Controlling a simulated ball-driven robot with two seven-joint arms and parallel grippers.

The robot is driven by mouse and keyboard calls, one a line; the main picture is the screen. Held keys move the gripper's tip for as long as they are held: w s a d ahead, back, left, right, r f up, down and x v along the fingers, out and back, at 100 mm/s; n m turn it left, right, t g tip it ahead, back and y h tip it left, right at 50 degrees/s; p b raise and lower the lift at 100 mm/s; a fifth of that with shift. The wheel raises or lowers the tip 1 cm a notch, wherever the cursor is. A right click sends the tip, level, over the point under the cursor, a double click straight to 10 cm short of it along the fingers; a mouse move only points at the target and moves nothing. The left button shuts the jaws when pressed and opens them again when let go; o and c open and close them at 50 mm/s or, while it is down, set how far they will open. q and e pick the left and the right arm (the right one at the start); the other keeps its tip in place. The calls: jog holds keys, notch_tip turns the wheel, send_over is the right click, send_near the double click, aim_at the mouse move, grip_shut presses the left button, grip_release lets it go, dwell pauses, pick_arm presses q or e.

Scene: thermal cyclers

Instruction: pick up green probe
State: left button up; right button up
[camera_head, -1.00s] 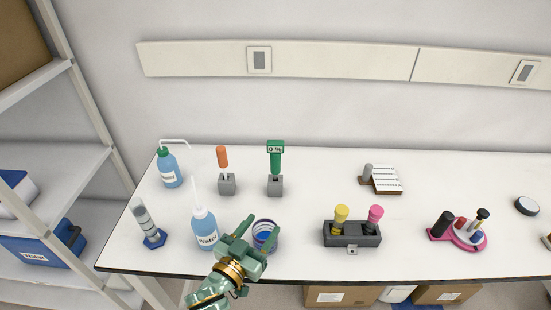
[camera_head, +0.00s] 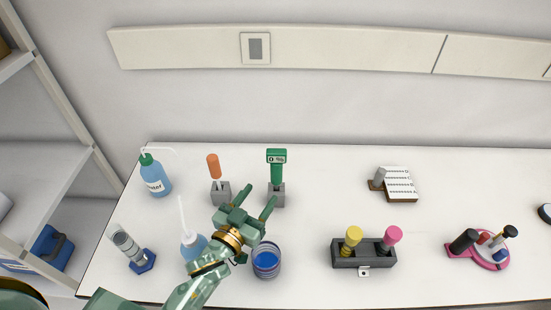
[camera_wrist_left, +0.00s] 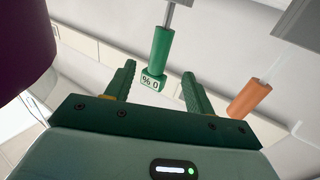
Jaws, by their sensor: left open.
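The green probe (camera_head: 277,168) stands upright in a small grey holder (camera_head: 276,196) toward the back of the table, its display reading "0 %". My left gripper (camera_head: 256,199) is open and empty, just in front of and slightly left of the holder. In the left wrist view the green probe (camera_wrist_left: 159,55) shows beyond and between the open fingers (camera_wrist_left: 158,84), apart from them. My right gripper is not in view.
An orange-handled probe (camera_head: 214,167) stands in a grey holder just left. A blue wash bottle (camera_head: 192,243) is partly hidden behind my left arm. A blue-filled jar (camera_head: 266,261) stands right of my wrist. Free table lies right of the green probe.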

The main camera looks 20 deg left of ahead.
aim_at(280, 167)
pick_arm(q)
jog(key=w, duration=0.4)
jog(key=w+d, duration=0.1)
jog(key=w, duration=0.2)
jog(key=w+d+b, duration=0.1)
jog(key=w, duration=0.3)
jog(key=shift+w+d, duration=0.1)
jog(key=shift+w, duration=0.25)
jog(key=c, duration=0.7)
